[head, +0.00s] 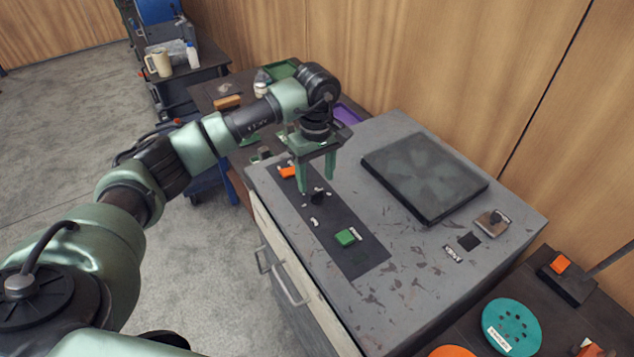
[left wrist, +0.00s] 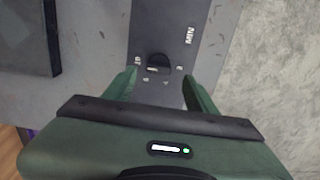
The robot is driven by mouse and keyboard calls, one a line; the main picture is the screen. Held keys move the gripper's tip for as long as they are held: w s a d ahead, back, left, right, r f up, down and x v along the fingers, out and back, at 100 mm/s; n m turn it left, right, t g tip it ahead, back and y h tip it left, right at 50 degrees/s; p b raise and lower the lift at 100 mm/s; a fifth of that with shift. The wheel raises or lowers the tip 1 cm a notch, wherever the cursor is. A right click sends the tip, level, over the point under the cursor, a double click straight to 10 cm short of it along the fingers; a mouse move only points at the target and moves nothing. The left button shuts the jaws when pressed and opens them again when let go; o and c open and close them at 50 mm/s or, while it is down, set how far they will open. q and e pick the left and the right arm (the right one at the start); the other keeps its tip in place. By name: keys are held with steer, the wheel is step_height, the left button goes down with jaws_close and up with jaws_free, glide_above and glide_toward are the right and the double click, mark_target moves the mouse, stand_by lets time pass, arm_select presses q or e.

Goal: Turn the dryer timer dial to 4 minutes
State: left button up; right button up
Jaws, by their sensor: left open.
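The timer dial (head: 318,198) is a small black knob on a dark control strip on the grey cabinet top. It also shows in the left wrist view (left wrist: 158,62), with white marks around it and the letters MIN to its right. The marks are too small to read surely, and I cannot tell which one the dial points at. My left gripper (head: 317,186) points down over the dial, open and empty. In the left wrist view its fingers (left wrist: 159,78) stand on either side of the dial, with gaps between. My right gripper is in neither view.
An orange button (head: 287,172) and a green button (head: 346,237) sit on the strip on either side of the dial. A dark square plate (head: 424,176) lies to the right. A teal disc (head: 511,327) is on the bench at lower right.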

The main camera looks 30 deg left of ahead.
mark_target(317, 191)
arm_select(q)
step_height(317, 191, down, 3)
steer(key=shift+w+f+p, duration=0.1)
steer(key=shift+f+p, duration=0.1)
steer(key=shift+p, duration=0.3)
steer(key=shift+f, duration=0.35)
jaws_close()
